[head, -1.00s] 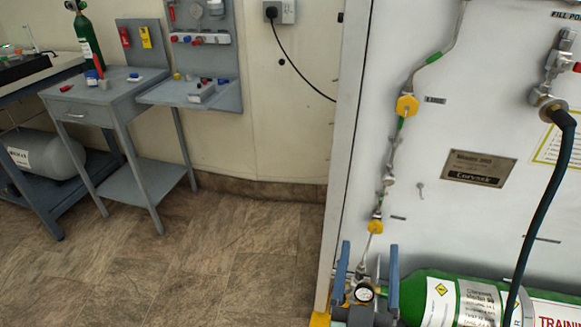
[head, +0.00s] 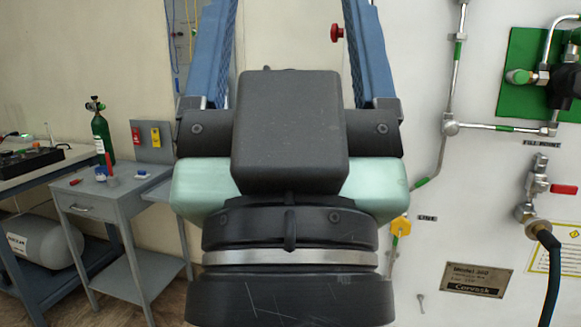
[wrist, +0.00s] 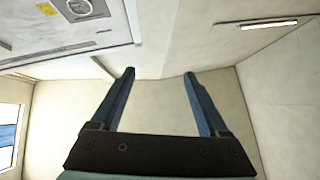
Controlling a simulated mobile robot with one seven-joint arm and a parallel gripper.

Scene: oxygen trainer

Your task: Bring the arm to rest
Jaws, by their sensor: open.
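My gripper (head: 290,40) fills the middle of the head view, raised close to the camera with its two blue fingers pointing up. The fingers stand wide apart with nothing between them. In the wrist view my gripper (wrist: 158,82) also shows open and empty, with bare wall and ceiling beyond the fingers. The fingertips are cut off at the top of the head view. My gripper touches nothing that I can see.
A white panel (head: 480,200) with pipes and a dark hose (head: 550,275) stands at the right. A grey workbench (head: 85,200) stands at the left, with a green cylinder (head: 101,135) behind it. A ceiling light (wrist: 271,24) shows in the wrist view.

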